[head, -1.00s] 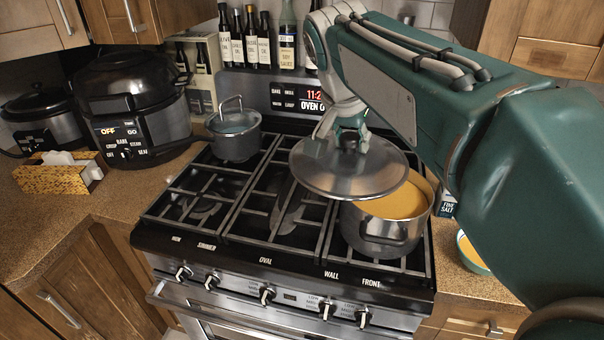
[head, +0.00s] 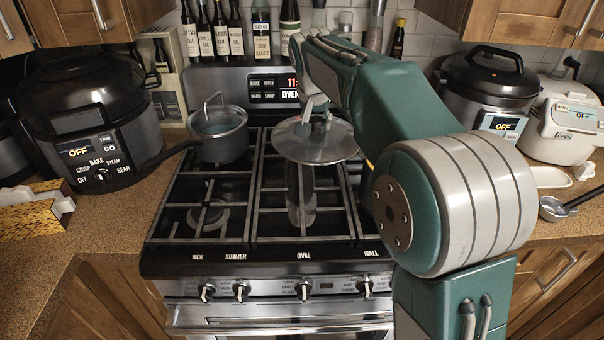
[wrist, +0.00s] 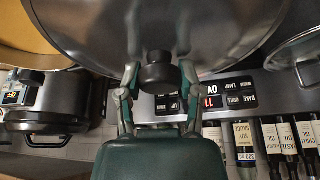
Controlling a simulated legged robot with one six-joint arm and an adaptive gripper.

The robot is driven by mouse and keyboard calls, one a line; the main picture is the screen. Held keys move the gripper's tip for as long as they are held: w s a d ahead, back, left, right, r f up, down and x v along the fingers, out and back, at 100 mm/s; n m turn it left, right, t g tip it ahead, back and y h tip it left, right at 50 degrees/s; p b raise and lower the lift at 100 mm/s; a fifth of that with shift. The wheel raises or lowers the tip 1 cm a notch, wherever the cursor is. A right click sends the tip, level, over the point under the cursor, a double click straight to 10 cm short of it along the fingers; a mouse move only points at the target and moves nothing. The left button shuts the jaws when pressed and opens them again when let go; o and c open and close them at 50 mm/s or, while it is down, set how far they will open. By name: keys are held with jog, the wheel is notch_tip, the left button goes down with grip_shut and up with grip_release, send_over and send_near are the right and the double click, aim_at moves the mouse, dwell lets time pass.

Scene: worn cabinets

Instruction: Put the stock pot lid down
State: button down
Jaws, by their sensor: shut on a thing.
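The stock pot lid (head: 314,147) is a round metal lid with a dark knob. It hangs roughly level above the middle of the stove in the head view. My gripper (head: 316,118) is shut on its knob from above. In the wrist view the lid (wrist: 100,30) fills the top, with its black knob (wrist: 158,72) between the fingers of my gripper (wrist: 158,85). The stock pot with orange contents shows only partly at the upper left of the wrist view (wrist: 20,25); in the head view my arm hides most of it.
A small lidded saucepan (head: 217,135) stands on the back left of the stove (head: 205,205). Bottles (head: 235,35) line the back. A large black cooker (head: 90,120) is at left; another cooker (head: 490,85) and a white rice cooker (head: 565,120) are at right. The front left grates are bare.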

aim_at(322, 132)
jog(key=f, duration=0.2)
jog(key=d+f, duration=0.1)
jog(key=f, duration=0.1)
jog(key=shift+d+f, duration=0.15)
jog(key=shift+d, duration=0.05)
jog(key=f, duration=1.1)
jog(key=shift+a+f, duration=0.2)
jog(key=shift+a, duration=0.15)
jog(key=shift+s+a, duration=0.1)
jog(key=shift+a, duration=0.05)
jog(key=shift+c, duration=2)
grip_release()
jog(key=shift+a+f, duration=0.1)
jog(key=shift+a, duration=0.2)
jog(key=shift+o, duration=0.7)
jog(key=shift+a, duration=0.5)
jog(key=shift+d, duration=0.55)
